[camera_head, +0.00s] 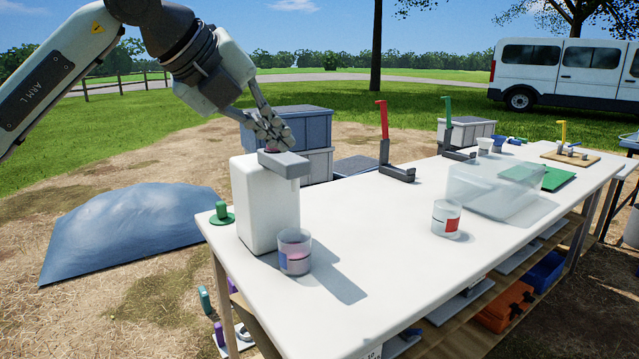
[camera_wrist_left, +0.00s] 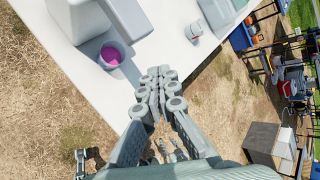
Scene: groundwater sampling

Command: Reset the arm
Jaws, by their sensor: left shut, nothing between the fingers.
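My left arm comes in from the upper left in the head view. Its gripper (camera_head: 270,130) is shut and empty, and appears just above or behind the top of a white dispenser block (camera_head: 265,205) with a grey head; whether they touch I cannot tell. In the left wrist view the gripper (camera_wrist_left: 160,82) is shut over the table edge, with nothing between the fingers. A clear cup (camera_head: 294,251) with pinkish liquid stands in front of the dispenser; it also shows in the left wrist view (camera_wrist_left: 111,55). My right gripper is not in view.
The white table (camera_head: 370,290) has free room in its middle. A cup with a red label (camera_head: 446,218), a clear bin (camera_head: 495,192), and red (camera_head: 383,120) and green (camera_head: 448,125) upright stands are on it. Grey crates (camera_head: 290,128) stand behind.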

